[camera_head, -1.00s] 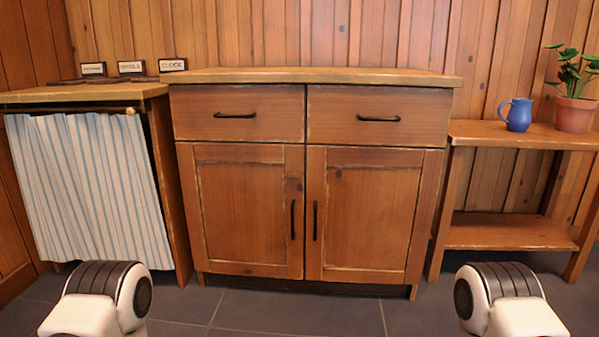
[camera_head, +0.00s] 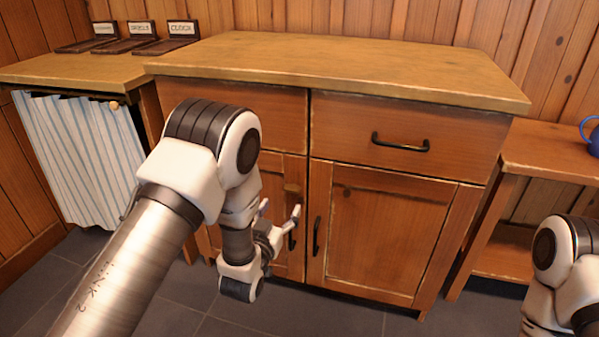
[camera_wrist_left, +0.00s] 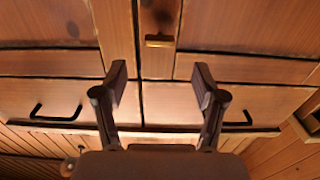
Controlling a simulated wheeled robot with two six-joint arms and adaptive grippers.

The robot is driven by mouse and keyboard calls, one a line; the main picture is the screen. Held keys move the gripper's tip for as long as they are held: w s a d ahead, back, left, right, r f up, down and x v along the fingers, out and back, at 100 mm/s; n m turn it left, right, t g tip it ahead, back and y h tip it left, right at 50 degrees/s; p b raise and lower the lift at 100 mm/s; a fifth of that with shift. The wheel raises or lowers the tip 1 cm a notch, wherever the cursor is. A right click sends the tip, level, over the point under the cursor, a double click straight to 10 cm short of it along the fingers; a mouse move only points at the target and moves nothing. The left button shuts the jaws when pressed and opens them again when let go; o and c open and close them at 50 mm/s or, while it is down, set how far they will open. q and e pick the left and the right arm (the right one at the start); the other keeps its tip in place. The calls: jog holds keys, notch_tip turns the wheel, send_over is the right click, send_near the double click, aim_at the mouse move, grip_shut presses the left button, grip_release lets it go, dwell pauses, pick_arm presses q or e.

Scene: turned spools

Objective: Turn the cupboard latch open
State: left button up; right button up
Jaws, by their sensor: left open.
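The cupboard (camera_head: 390,225) has two doors below two drawers. The latch (camera_head: 291,188) is a small brass-coloured piece near the top inner edge of the left door, beside the seam between the doors. In the left wrist view the latch (camera_wrist_left: 159,41) lies crosswise, beyond the fingertips and between their lines. My left gripper (camera_head: 281,208) is in front of the left door, just below the latch in the picture. Its fingers (camera_wrist_left: 160,74) are apart with nothing between them. My left arm hides much of the left door and left drawer. My right gripper is out of frame.
Black bar handles sit on the right drawer (camera_head: 400,143) and right door (camera_head: 316,236). A striped curtain (camera_head: 80,150) hangs under the left counter, which bears labelled trays (camera_head: 129,46). A side shelf (camera_head: 555,150) with a blue mug (camera_head: 592,136) stands at right.

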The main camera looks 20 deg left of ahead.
aim_at(290, 191)
pick_arm(q)
jog(key=w+b, duration=0.3)
jog(key=w, duration=0.5)
jog(key=shift+d+f, duration=0.1)
jog(key=shift+d, duration=0.05)
jog(key=c, duration=1.1)
